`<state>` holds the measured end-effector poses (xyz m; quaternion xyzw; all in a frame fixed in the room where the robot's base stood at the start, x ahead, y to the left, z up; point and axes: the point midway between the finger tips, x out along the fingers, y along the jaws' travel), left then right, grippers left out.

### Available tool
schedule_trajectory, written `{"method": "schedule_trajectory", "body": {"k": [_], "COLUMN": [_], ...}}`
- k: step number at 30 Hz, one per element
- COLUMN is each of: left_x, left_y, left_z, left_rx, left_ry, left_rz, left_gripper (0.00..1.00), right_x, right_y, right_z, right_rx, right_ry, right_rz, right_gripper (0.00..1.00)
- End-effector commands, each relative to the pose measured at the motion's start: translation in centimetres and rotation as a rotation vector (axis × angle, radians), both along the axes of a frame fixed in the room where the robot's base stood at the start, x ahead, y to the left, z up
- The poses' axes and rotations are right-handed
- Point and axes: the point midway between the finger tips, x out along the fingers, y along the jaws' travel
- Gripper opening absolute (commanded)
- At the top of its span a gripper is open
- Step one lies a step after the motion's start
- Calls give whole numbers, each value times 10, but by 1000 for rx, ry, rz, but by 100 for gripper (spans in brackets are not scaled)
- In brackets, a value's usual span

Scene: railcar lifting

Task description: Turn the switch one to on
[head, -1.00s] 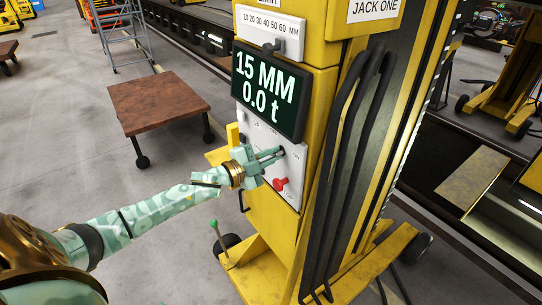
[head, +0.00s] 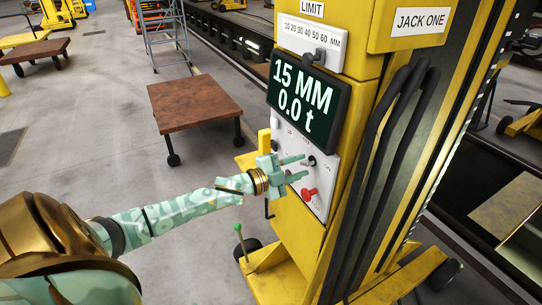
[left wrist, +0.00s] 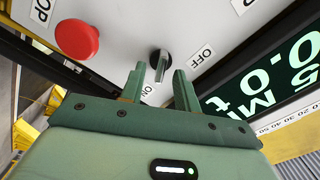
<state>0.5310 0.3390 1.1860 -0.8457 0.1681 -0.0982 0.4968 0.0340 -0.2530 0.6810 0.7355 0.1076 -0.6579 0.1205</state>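The switch (head: 309,160) is a small dark knob with a silver lever on the white panel of the yellow jack. In the left wrist view the switch (left wrist: 160,62) has an OFF label (left wrist: 203,54) to its right and an ON label (left wrist: 147,88) below it. Its lever points down in that view, towards the ON side. My left gripper (head: 304,167) is open in front of the panel. In the left wrist view my left gripper (left wrist: 160,76) has its fingers apart, with the lever showing between them; I cannot tell whether they touch it. My right gripper is not in view.
A red button (head: 309,194) sits below the switch, close to the lower finger. A display (head: 308,92) above reads 15 MM and 0.0 t. The LIMIT selector (head: 313,57) is higher up. A brown-topped cart (head: 194,102) stands left of the jack; the floor around it is clear.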

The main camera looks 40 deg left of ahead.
Motion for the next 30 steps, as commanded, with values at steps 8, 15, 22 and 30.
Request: {"method": "schedule_trajectory", "body": {"k": [8, 15, 22, 30], "left_x": [-64, -112, -133, -135], "left_y": [25, 45, 54, 56], "left_z": [-3, -1, 0, 0], "left_rx": [1, 1, 0, 1], "left_ry": [6, 4, 0, 0], "left_rz": [-2, -1, -1, -1], "left_gripper": [32, 32, 32, 32], "right_x": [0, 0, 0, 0], "right_y": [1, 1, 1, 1], "right_z": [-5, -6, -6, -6], "right_rx": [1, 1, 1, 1], "right_ry": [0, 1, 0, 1], "right_rz": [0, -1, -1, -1], "right_gripper": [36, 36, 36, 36]}}
